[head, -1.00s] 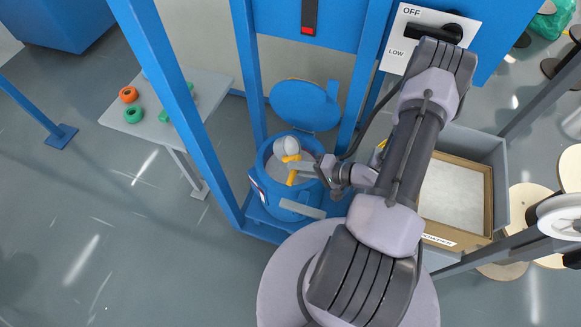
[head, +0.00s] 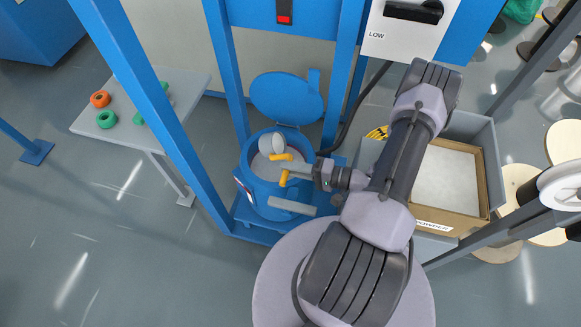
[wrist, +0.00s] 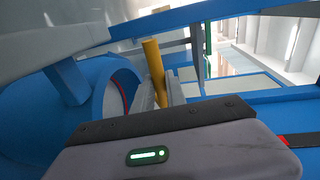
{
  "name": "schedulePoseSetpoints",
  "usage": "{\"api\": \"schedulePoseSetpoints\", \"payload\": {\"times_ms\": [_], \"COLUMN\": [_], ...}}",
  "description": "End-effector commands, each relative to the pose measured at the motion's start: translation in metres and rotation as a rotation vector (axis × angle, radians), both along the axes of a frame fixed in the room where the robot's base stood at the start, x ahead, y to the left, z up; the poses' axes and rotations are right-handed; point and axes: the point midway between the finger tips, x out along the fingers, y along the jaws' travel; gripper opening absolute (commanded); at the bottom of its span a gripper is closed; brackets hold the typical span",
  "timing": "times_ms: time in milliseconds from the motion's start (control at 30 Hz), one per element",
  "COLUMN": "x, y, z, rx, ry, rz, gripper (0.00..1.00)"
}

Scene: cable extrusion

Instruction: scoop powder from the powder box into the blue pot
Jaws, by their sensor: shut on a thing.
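The blue pot (head: 250,200) stands in the blue frame in the head view with its round lid (head: 287,98) open. Pale powder (head: 261,166) shows inside it. My gripper (head: 288,170) is over the pot's right side, shut on the yellow handle of a scoop (head: 279,157). The scoop's pale bowl (head: 271,146) is tilted over the pot's opening; I cannot tell whether it holds powder. In the wrist view the yellow handle (wrist: 154,62) stands between the fingers, with the blue pot (wrist: 40,115) at left. The powder box (head: 480,208) stands at right with pale powder inside.
A grey bin (head: 487,140) surrounds the powder box. Blue posts (head: 226,70) flank the pot, and a white switch panel (head: 400,38) is above right. A small table (head: 100,133) with orange and green rings is at left.

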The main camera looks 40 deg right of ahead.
Motion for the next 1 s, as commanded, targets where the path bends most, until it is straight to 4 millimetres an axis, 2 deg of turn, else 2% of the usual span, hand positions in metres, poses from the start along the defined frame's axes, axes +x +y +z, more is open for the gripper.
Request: {"api": "schedulePoseSetpoints", "payload": {"times_ms": [233,333,1000], "x": [0.000,0.001,0.001], "y": [0.000,0.000,0.001], "z": [0.000,0.007,0.034], "rx": [-0.001,-0.016,-0.272], "ry": [-0.001,0.021,0.342], "rz": [0.000,0.000,0.002], "gripper": [0.00,0.00,0.00]}}
